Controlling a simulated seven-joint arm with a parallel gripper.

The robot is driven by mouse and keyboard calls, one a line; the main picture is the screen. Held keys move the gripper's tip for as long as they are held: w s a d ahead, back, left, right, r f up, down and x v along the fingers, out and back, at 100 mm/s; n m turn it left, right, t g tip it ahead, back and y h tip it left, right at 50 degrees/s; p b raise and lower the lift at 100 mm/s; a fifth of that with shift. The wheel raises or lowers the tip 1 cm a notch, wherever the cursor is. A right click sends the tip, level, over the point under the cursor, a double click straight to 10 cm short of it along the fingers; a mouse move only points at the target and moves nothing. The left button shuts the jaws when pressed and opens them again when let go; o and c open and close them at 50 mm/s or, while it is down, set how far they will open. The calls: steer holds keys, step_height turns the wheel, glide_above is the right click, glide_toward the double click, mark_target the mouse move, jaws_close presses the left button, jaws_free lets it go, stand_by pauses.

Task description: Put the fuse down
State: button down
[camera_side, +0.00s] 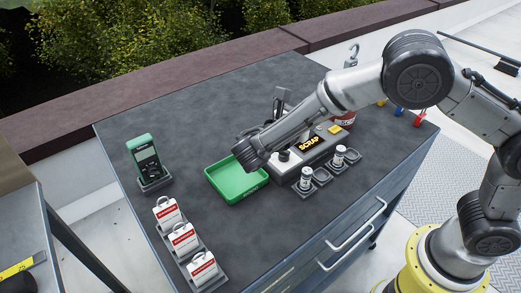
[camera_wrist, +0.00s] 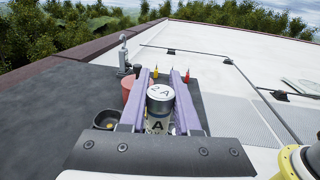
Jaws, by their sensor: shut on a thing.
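In the side view my arm reaches over the table, and I cannot make out the held fuse there. Two other fuses, one nearer (camera_side: 306,178) and one farther (camera_side: 339,155), stand in a grey cupped holder (camera_side: 322,176).
A green tray (camera_side: 225,181), seemingly empty, lies left of a box marked SCRAP (camera_side: 310,143). A red can (camera_side: 346,119) stands behind. The table's front middle is clear.

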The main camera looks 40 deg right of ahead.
steer(key=shift+a+f+n+t, duration=0.2)
steer(key=shift+a+n+t, duration=0.15)
steer(key=shift+a, duration=0.85)
steer(key=shift+w+a+f, duration=0.35)
steer(key=shift+w+f, duration=1.8)
steer(key=shift+w, duration=0.1)
steer(key=shift+w+a+f, duration=0.3)
steer(key=shift+w+f, duration=1.9)
steer(key=shift+w, duration=0.1)
steer(key=shift+w+a+f, duration=0.35)
steer(key=shift+w+f, duration=1.8)
steer(key=shift+w, duration=0.1)
steer(key=shift+f, duration=0.1)
steer(key=c, duration=0.6)
jaws_free()
